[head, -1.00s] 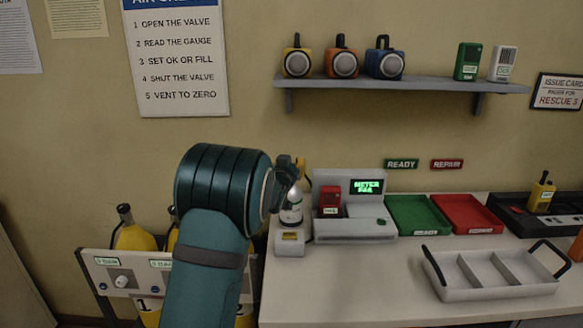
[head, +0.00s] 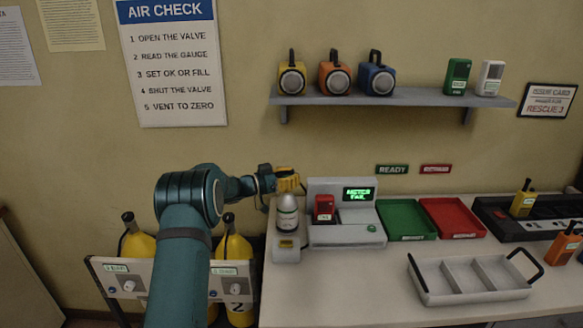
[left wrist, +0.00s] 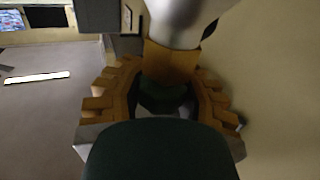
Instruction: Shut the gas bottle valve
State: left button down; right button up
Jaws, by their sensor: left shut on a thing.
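In the left wrist view the silvery bottle body (left wrist: 180,22) is at the top, just beyond the yellow-brown fingers (left wrist: 167,88). My right gripper is not in view.
Right of the bottle is a grey test station (head: 345,232) with a lit green display and a red meter (head: 324,209). Green (head: 405,220) and red (head: 452,218) trays follow. A divided grey carrier (head: 470,292) stands in front. Large yellow cylinders (head: 234,248) are racked at left.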

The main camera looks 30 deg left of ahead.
pick_arm(q)
jog(key=shift+s+f+m+g+h+p, duration=0.15)
jog(key=shift+m+g+h+p, duration=0.15)
jog(key=shift+m+g+h, duration=0.35)
jog(key=shift+f+m+g+h+p, duration=0.1)
jog(key=shift+m+g+h+p, duration=0.3)
jog(key=shift+g+h, duration=0.3)
jog(key=shift+m, duration=0.25)
jog(key=c, duration=0.6)
grip_release()
jog(key=shift+s+a+r, duration=0.1)
jog(key=shift+s+a, duration=0.05)
jog(key=shift+o, duration=0.2)
jog(key=shift+r, duration=0.1)
jog(key=v, duration=1.1)
jog(key=shift+s+a, duration=0.2)
jog(key=shift+a, duration=0.05)
jog(key=shift+c, duration=0.2)
